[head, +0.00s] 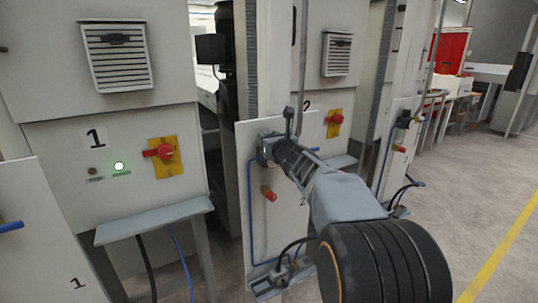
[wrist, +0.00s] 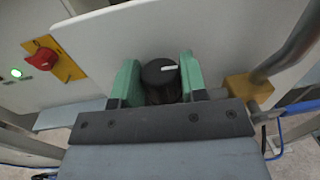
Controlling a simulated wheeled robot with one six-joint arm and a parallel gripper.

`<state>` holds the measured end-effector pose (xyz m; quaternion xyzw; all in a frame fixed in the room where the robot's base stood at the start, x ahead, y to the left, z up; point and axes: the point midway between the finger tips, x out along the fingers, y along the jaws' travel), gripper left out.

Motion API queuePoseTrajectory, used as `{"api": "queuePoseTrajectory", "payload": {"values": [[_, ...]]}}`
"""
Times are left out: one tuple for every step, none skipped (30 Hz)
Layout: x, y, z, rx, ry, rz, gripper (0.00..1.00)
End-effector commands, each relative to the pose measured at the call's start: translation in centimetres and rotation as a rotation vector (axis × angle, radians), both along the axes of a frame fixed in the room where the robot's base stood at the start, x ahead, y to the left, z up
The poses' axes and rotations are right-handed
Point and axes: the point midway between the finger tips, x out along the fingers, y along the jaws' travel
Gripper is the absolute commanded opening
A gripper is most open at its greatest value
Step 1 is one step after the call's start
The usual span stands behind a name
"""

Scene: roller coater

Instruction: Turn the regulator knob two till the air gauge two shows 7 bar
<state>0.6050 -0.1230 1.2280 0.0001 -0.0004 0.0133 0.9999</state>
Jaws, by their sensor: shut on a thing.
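The regulator knob two (wrist: 160,72) is black with a white mark on its top. In the wrist view it sits between the two green fingers of my gripper (wrist: 158,82), which is shut on it. In the head view my gripper (head: 268,148) is at the upper part of the white panel marked 2 (head: 262,225), and it hides the knob. The air gauge two cannot be made out in either view; my gripper and arm cover that part of the panel.
A red-tipped valve (head: 268,193) sits below my gripper, with blue air hose (head: 250,225) beside it. Machine 1 (head: 110,140) has a red switch (head: 163,152) on a yellow plate and a lit green lamp (head: 119,166). Open floor (head: 450,220) lies at the right.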

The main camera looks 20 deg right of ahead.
Motion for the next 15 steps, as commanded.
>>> {"api": "queuePoseTrajectory", "payload": {"values": [[-0.01, 0.17, -0.65, 0.0, -0.004, -0.018, 0.16], [-0.02, 0.15, -0.62, 0.0, -0.003, -0.03, 0.16], [-0.02, 0.15, -0.55, 0.0, -0.003, -0.045, 0.16], [-0.01, 0.16, -0.49, 0.0, -0.003, -0.055, 0.16], [0.01, 0.17, -0.46, 0.0, -0.002, -0.064, 0.16], [0.01, 0.17, -0.43, 0.001, -0.001, -0.074, 0.16], [0.02, 0.16, -0.38, 0.001, -0.001, -0.081, 0.16], [0.02, 0.16, -0.31, 0.001, -0.001, -0.087, 0.16], [0.02, 0.13, -0.25, 0.001, -0.001, -0.094, 0.16], [0.02, 0.13, -0.21, 0.001, 0.0, -0.098, 0.16], [0.02, 0.13, -0.17, 0.001, 0.0, -0.101, 0.16], [0.02, 0.12, -0.14, 0.001, 0.0, -0.105, 0.16], [0.02, 0.12, -0.11, 0.001, 0.001, -0.107, 0.16], [0.03, 0.11, -0.09, 0.001, 0.001, -0.109, 0.16], [0.03, 0.11, -0.05, 0.001, 0.001, -0.11, 0.16]]}}
